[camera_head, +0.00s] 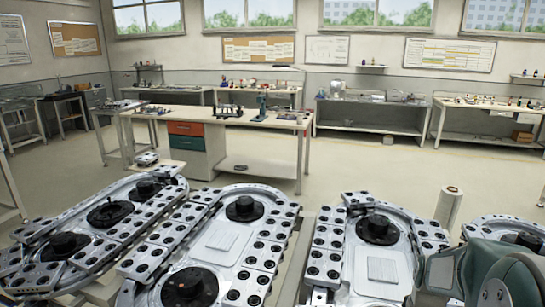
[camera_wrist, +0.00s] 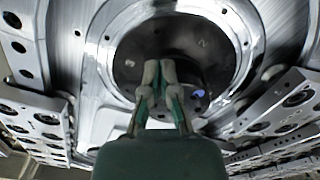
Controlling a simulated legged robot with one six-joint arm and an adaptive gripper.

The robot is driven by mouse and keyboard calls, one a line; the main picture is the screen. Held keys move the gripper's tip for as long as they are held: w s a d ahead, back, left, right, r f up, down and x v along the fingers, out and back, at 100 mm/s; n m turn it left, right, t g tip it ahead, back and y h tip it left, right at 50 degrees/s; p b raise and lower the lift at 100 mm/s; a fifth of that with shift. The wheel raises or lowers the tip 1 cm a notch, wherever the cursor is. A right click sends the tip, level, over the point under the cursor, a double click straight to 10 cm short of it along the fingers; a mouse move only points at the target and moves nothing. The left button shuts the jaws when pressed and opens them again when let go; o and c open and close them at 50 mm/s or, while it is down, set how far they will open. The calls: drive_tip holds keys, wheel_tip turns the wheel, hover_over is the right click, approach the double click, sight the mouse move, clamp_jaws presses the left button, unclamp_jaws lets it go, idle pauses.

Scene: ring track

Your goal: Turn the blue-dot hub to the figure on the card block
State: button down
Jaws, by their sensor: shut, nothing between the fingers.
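In the wrist view a dark round hub (camera_wrist: 185,38) sits in a silver metal ring. My gripper (camera_wrist: 160,72) is shut and empty in front of the hub. Its fingertips overlap the hub's middle in the picture; I cannot tell whether they touch. The fingers hide part of the hub's centre. In the head view my green-grey arm is at the lower right and the fingers are not seen. I cannot pick out a card block or its figure.
Silver track plates carry several other black hubs, one with an orange dot (camera_head: 190,287), others at the left (camera_head: 110,213) and right (camera_head: 378,228).

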wheel_tip(320, 180, up, 6)
idle(0.5)
drive_tip(key=shift+s+a+f, duration=0.1)
drive_tip(key=shift+a+f, duration=0.25)
drive_tip(key=shift+f, duration=0.65)
drive_tip(key=shift+s+a+f, duration=0.1)
drive_tip(key=shift+a+f, duration=0.3)
drive_tip(key=shift+f, duration=0.65)
drive_tip(key=shift+s+a+f, duration=0.1)
drive_tip(key=shift+a+f, duration=0.25)
drive_tip(key=shift+f, duration=0.65)
drive_tip(key=shift+w, duration=0.35)
